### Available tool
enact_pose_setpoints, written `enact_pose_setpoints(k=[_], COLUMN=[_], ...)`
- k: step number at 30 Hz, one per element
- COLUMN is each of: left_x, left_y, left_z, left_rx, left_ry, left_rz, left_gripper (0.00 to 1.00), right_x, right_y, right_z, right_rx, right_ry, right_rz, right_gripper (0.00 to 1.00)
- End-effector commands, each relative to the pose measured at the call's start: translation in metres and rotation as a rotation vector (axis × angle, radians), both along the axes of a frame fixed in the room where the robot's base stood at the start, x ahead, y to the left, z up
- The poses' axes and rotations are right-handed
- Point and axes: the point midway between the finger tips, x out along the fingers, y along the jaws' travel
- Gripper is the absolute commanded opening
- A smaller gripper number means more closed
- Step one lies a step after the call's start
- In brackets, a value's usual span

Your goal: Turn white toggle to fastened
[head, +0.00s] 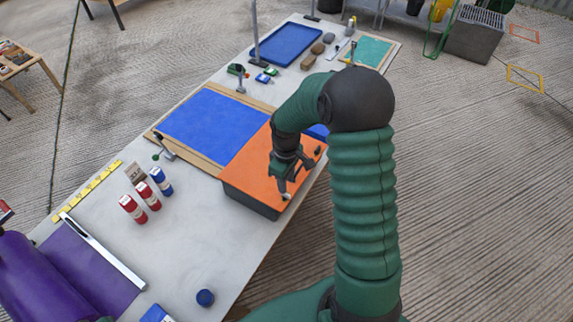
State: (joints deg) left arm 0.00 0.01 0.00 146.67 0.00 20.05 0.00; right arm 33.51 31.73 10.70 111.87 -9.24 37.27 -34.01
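A small white piece (286,197), seemingly the white toggle, shows at the near edge of the orange panel (245,178) on top of a dark box. It is too small to tell which way it is turned. My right gripper (292,181) hangs over the orange panel, just above the white piece. Its fingers look spread apart, with nothing seen between them. I cannot tell whether a fingertip touches the white piece. My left gripper is not in view.
A small dark green piece (317,150) sits on the panel's right side. A blue panel (212,122) adjoins it. Red and blue bottles (148,195) stand left. A purple roll (35,280) and a blue ball (205,297) are nearer. The grey table between them is mostly clear.

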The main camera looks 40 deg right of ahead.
Motion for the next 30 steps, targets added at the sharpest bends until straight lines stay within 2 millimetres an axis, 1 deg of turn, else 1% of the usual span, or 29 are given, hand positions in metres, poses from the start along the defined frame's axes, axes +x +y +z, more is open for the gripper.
enact_pose_setpoints(k=[1, 6, 9, 12, 16, 27, 29, 30], left_x=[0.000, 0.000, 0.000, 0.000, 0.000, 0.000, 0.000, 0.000], left_y=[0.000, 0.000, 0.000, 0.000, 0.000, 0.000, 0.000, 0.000], left_z=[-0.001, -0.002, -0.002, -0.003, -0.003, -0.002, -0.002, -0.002], left_rx=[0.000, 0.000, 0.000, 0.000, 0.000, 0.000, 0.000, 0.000], left_ry=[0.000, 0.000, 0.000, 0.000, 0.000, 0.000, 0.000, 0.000], left_rz=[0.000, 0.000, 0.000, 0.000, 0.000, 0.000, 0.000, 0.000], left_gripper=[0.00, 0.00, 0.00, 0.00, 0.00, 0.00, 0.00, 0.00], right_x=[0.001, 0.001, 0.001, 0.000, 0.000, 0.000, 0.000, -0.001], right_y=[-0.002, -0.002, -0.002, -0.002, -0.002, -0.002, 0.002, 0.011], right_z=[0.016, 0.065, 0.087, 0.101, 0.108, 0.108, 0.108, 0.105], right_rx=[-0.004, -0.003, -0.002, 0.001, 0.002, 0.002, 0.000, -0.004], right_ry=[-0.005, -0.005, -0.002, 0.001, 0.003, 0.003, 0.001, -0.007], right_rz=[-0.001, -0.001, -0.001, -0.001, -0.001, -0.001, -0.002, -0.006], right_gripper=[0.32, 0.32, 0.32, 0.32, 0.32, 0.32, 0.32, 0.32])
